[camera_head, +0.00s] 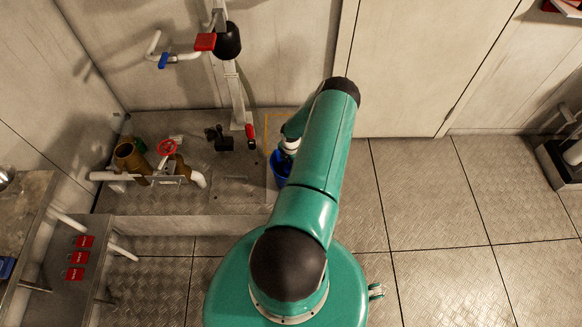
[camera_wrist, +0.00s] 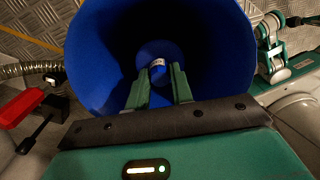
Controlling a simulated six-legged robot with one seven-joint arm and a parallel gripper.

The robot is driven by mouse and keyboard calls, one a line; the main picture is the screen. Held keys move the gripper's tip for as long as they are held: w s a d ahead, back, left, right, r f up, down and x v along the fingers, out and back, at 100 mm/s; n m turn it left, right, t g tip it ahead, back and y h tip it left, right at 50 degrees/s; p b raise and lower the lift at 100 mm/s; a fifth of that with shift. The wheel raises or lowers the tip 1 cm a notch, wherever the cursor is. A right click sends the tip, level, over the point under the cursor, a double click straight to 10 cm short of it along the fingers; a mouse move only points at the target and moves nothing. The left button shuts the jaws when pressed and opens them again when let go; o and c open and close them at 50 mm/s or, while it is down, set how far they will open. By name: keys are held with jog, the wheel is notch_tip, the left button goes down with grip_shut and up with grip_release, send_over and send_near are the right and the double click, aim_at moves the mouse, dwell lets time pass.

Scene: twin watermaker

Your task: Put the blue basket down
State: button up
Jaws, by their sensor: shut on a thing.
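The blue basket (camera_head: 280,165) shows in the head view as a small blue part beside my green arm, over the right end of the raised metal platform; my arm hides the rest. In the wrist view the basket (camera_wrist: 88,60) fills the top middle, its round mouth facing the camera. My gripper (camera_wrist: 158,76) has both fingers over the basket's inside, shut on a blue part of it. A small pale label shows between the fingertips. I cannot tell whether the basket's bottom touches the platform. A yellow outline (camera_head: 278,114) is marked on the platform beside the basket.
On the platform (camera_head: 232,190) stand brown pipe fittings with a red valve wheel (camera_head: 167,147) and a post with a red-handled lever (camera_head: 250,135). A bench with red tags (camera_head: 78,257) is at the left. The floor (camera_head: 430,200) at the right is clear.

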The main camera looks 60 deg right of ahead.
jog(key=shift+f, duration=1.6)
jog(key=shift+f, duration=0.1)
jog(key=o, duration=0.9)
jog(key=shift+o, duration=0.2)
notch_tip(320, 180, up, 12)
jog(key=shift+r, duration=0.15)
